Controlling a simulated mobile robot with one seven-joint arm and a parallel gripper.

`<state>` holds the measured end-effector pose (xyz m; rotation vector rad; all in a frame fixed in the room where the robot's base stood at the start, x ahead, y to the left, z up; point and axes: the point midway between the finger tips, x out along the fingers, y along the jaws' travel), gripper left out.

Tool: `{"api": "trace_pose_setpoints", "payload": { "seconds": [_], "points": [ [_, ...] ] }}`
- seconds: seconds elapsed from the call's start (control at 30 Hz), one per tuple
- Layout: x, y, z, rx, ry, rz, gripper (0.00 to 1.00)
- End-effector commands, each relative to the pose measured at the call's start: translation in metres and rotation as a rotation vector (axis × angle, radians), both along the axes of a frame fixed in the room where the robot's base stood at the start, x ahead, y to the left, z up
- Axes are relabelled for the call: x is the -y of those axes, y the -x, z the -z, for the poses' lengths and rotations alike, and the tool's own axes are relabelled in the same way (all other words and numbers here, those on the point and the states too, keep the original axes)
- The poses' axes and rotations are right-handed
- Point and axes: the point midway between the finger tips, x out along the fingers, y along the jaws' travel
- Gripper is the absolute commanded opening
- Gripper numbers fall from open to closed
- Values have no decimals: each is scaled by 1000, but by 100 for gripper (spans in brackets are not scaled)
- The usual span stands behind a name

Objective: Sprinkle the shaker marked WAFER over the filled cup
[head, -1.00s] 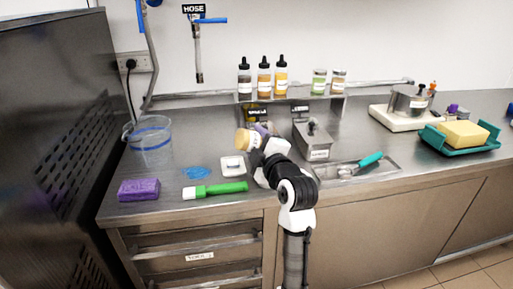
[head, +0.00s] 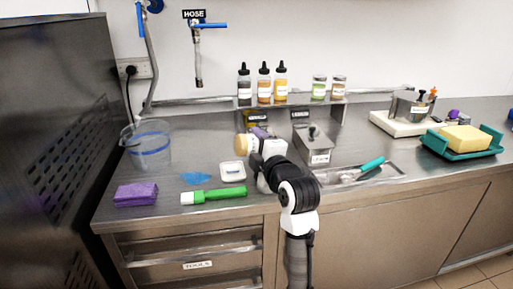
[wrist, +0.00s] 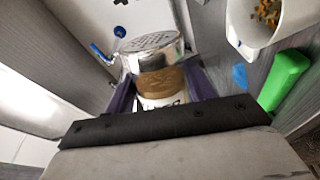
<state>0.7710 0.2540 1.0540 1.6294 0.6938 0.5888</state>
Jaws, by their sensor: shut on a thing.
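My gripper (wrist: 162,92) is shut on a shaker with a perforated metal lid (wrist: 153,42) and a brown band; its label is partly hidden, with only its last letters showing. In the head view the held shaker (head: 242,146) is a tan round shape above the counter, its end toward the left. My gripper (head: 256,140) is just right of it, with a purple finger showing. A white container (wrist: 285,28) with orange-brown bits shows at the wrist view's upper right, apart from the shaker. I cannot tell whether it is the filled cup.
A white square dish (head: 233,177), a green-handled tool (head: 215,195), a purple sponge (head: 135,194) and a clear bucket (head: 148,150) stand on the left counter. A grey lidded box (head: 318,152) is right of my gripper. Bottles and jars (head: 319,88) line the shelf.

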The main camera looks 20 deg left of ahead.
Motion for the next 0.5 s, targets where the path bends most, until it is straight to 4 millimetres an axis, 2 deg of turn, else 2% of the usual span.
{"api": "trace_pose_setpoints", "payload": {
  "seconds": [0.5],
  "points": [
    [1,0,-17,219,208,1,30]
  ]
}}
